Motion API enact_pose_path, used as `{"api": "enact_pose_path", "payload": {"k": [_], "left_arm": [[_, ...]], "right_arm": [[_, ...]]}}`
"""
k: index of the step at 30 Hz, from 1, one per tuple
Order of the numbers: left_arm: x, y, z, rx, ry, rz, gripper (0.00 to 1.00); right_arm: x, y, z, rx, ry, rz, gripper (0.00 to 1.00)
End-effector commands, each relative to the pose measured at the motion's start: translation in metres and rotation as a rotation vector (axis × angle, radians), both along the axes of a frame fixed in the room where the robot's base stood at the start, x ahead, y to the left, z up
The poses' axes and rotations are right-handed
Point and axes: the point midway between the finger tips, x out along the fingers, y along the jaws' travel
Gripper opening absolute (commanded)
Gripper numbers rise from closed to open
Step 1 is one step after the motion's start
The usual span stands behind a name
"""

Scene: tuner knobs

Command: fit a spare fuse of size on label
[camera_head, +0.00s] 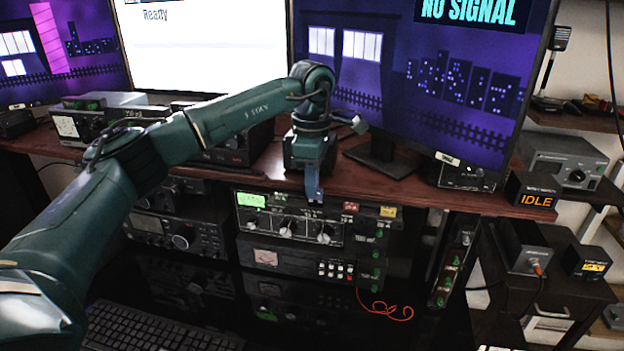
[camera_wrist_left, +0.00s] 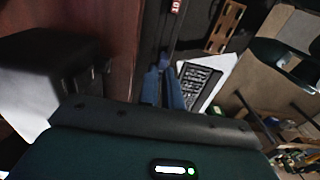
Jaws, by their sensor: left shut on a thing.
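My left gripper (camera_head: 314,190) points down in front of the desk edge, just above the tuner unit (camera_head: 290,222) with a green display and several round knobs. A red label with white figures also shows in the wrist view (camera_wrist_left: 176,7). I cannot pick out a fuse. My right gripper is not in view.
Monitors stand on the wooden desk (camera_head: 408,187). A box reading IDLE (camera_head: 533,192) is at the right, above a dark cabinet carrying small boxes (camera_head: 587,262). A keyboard (camera_head: 150,328) is at the lower left.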

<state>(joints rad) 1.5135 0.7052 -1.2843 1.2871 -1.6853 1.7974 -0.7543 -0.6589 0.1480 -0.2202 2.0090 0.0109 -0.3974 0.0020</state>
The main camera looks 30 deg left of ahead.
Motion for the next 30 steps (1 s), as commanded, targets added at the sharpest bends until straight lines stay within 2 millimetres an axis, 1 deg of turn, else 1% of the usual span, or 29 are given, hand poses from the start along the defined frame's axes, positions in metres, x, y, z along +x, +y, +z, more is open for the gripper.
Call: {"api": "enact_pose_path", "payload": {"k": [14, 28, 29, 30], "left_arm": [[0.0, 0.0, -0.013, 0.001, 0.001, 0.0, 0.0], [0.0, 0.0, -0.025, 0.001, 0.001, 0.0, 0.0], [0.0, 0.0, -0.024, 0.001, 0.001, 0.0, 0.08], [0.0, 0.0, -0.024, 0.001, 0.001, 0.0, 0.11]], "right_arm": [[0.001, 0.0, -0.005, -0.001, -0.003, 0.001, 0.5], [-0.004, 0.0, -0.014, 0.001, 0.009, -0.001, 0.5], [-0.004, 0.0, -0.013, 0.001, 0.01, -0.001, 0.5], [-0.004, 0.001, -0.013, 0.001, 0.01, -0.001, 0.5]]}}
